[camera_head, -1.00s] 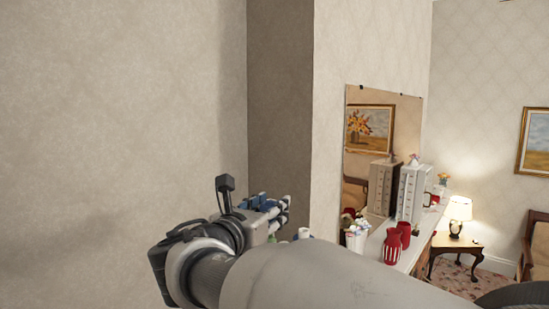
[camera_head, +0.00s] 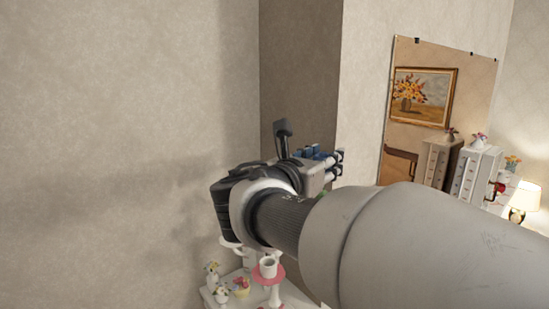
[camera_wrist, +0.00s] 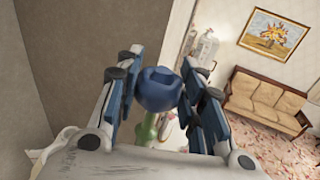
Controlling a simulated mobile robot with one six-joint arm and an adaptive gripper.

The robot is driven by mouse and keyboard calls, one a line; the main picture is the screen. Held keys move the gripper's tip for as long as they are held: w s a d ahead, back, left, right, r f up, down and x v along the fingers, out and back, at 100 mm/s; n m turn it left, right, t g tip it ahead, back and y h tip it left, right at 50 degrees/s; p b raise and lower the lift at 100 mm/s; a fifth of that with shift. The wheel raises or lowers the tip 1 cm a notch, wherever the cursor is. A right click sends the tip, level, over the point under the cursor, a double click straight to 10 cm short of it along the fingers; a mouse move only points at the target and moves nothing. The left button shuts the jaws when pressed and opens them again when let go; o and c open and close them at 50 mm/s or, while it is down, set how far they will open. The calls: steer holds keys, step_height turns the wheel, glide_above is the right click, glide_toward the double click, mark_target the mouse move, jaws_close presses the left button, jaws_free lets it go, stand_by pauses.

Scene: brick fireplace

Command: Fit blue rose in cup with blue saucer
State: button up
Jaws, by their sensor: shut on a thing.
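In the wrist view, a blue rose (camera_wrist: 158,88) with a green stem (camera_wrist: 150,128) is between the two fingers of my gripper (camera_wrist: 160,96). The gripper is shut on it. In the head view, my gripper (camera_head: 328,162) is up in front of the wall corner, and my arm hides most of what it holds. A white cup (camera_head: 268,267) on a pink stand is lower left of the arm, on a white surface. Another white piece (camera_head: 228,243) is partly hidden behind my wrist. I cannot make out a blue saucer.
A mirror (camera_head: 440,110), white drawers (camera_head: 475,175) and a lit lamp (camera_head: 524,200) are at right. A sofa (camera_wrist: 265,103) shows in the wrist view.

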steer(key=shift+d+y, duration=0.1)
steer(key=shift+y, duration=0.2)
steer(key=shift+f+b, duration=0.3)
steer(key=shift+b, duration=0.1)
steer(key=shift+f+b, duration=2.15)
steer(key=shift+f, duration=0.45)
steer(key=shift+f+b, duration=1.45)
steer(key=shift+f, duration=0.35)
steer(key=o, duration=1.2)
steer(key=v, duration=1.2)
steer(key=shift+f, duration=0.1)
